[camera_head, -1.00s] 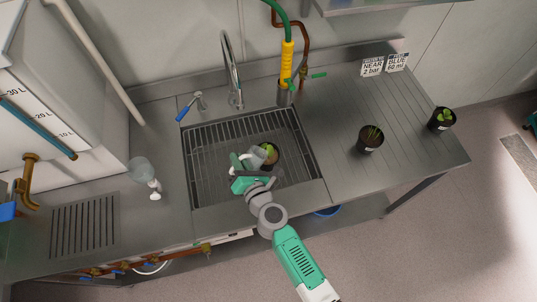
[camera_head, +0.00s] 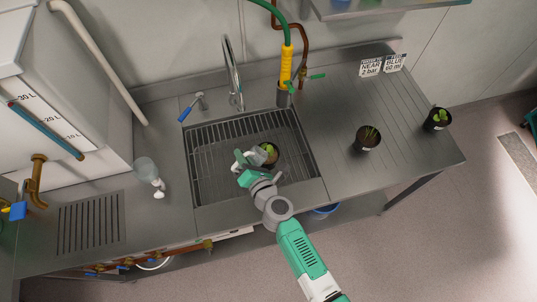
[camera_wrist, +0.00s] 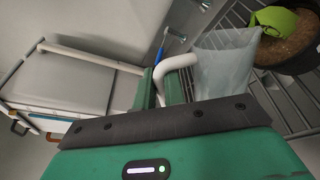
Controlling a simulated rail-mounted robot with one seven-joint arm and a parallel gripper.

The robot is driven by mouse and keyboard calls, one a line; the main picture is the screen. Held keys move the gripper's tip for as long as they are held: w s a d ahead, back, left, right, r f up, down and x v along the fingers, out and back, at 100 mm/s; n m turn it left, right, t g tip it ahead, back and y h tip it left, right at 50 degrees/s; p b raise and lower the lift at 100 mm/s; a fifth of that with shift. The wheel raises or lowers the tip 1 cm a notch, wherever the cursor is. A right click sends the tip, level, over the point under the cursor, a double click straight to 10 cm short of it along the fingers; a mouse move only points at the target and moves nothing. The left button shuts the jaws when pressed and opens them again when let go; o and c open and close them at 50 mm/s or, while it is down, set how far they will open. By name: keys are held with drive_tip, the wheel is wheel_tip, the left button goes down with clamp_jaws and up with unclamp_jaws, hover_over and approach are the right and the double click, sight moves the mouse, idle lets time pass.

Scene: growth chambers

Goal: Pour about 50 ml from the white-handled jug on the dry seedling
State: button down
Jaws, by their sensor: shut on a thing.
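My gripper (camera_head: 246,169) is shut on the white handle (camera_wrist: 178,64) of a translucent jug (camera_wrist: 226,62). The jug also shows small in the head view (camera_head: 258,156), over the sink and close beside a black pot. That pot (camera_head: 272,164) stands on the sink grate and holds light brown soil and a bright green seedling (camera_head: 268,149). In the wrist view the seedling (camera_wrist: 278,20) and the soil (camera_wrist: 289,46) lie just right of the jug's rim. No stream of water is visible. The water level and exact tilt of the jug cannot be told.
A second clear jug with a white handle (camera_head: 145,169) stands on the counter left of the sink. Two dark pots, one with thin shoots (camera_head: 368,138) and one leafy (camera_head: 438,118), stand on the right counter. A tap (camera_head: 236,90) and yellow-sleeved hose (camera_head: 286,65) rise behind the sink.

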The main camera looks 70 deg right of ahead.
sight(235, 167)
drive_tip(key=shift+s+d+m+p, duration=0.2)
drive_tip(key=shift+d+m+p, duration=0.15)
drive_tip(key=shift+m+p, duration=0.35)
idle(2.1)
drive_tip(key=w+a+f+n+b, duration=0.1)
drive_tip(key=b, duration=0.2)
drive_tip(key=w+a+f+n+b, duration=0.1)
drive_tip(key=f+n+b, duration=0.1)
drive_tip(key=b, duration=0.2)
drive_tip(key=shift+a+f+n, duration=0.2)
drive_tip(key=shift+a+n, duration=0.1)
drive_tip(key=shift+a, duration=0.1)
drive_tip(key=shift+a+r+n+h+b, duration=0.2)
drive_tip(key=shift+a+n+h+b, duration=0.2)
drive_tip(key=shift+n, duration=0.1)
drive_tip(key=shift+d+r+p, duration=0.1)
drive_tip(key=shift+r+p, duration=0.3)
drive_tip(key=shift+r, duration=0.05)
drive_tip(key=f+b, duration=0.1)
drive_tip(key=w+a+f+n+b, duration=0.1)
drive_tip(key=b, duration=0.1)
drive_tip(key=f+n+b, duration=0.1)
drive_tip(key=shift+w+a+h+b, duration=0.15)
drive_tip(key=shift+a+h+b, duration=0.15)
drive_tip(key=shift+h+b, duration=0.1)
